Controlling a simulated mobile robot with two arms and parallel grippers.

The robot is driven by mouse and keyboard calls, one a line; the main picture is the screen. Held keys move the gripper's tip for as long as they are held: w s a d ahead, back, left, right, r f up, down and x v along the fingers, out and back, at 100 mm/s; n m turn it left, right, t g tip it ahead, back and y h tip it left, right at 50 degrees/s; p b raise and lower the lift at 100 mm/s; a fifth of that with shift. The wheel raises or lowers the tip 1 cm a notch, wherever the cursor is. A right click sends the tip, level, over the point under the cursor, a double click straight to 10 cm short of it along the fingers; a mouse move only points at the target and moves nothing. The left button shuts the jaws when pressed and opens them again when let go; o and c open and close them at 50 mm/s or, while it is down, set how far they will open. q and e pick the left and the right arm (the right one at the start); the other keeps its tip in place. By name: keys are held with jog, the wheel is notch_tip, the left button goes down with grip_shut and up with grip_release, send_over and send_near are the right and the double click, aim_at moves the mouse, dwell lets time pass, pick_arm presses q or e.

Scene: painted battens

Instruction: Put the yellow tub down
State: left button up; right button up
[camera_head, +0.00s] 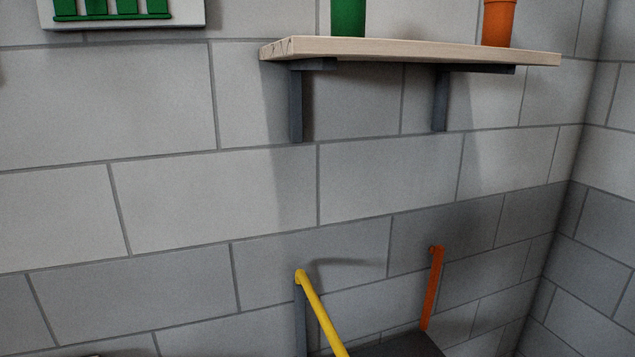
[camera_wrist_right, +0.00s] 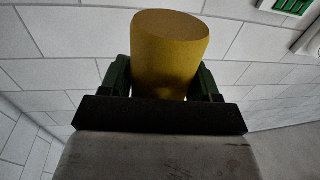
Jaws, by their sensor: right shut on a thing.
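The yellow tub (camera_wrist_right: 168,55) is held between the two green fingers of my right gripper (camera_wrist_right: 163,80) in the right wrist view. The gripper is shut on the tub's sides. The tub's far end faces up in that view. Neither the tub nor my right gripper shows in the head view. My left gripper is not in view.
In the head view, a wooden shelf (camera_head: 400,52) on dark brackets holds a green tub (camera_head: 348,18) and an orange tub (camera_head: 499,22). A yellow bar (camera_head: 322,315) and an orange bar (camera_head: 433,290) stand below, by a dark surface (camera_head: 400,345). A green-marked white panel (camera_head: 125,22) hangs upper left.

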jog(key=shift+a+f, duration=0.1)
jog(key=shift+f, duration=0.2)
jog(key=shift+w+a+f, duration=0.65)
jog(key=shift+w+f, duration=0.1)
jog(key=shift+w, duration=0.15)
jog(key=shift+w+a+f, duration=0.2)
jog(key=shift+f, duration=0.05)
jog(key=s+a+f+m+t+h, duration=0.1)
jog(key=a+f+m+h, duration=0.35)
jog(key=f, duration=1.35)
jog(key=a+f+n+h, duration=0.1)
jog(key=a+f, duration=0.6)
jog(key=f, duration=1)
jog(key=s+a+f+m+t+h, duration=0.1)
jog(key=a+f+m+h, duration=0.35)
jog(key=f, duration=1.35)
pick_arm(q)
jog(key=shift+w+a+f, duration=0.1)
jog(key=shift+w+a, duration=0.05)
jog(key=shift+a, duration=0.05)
pick_arm(e)
jog(key=s+a+f+n+y, duration=0.1)
jog(key=s+f+n, duration=0.1)
jog(key=s+f, duration=1.2)
jog(key=shift+a+f, duration=0.4)
jog(key=shift+f, duration=0.1)
jog(key=shift+w, duration=0.1)
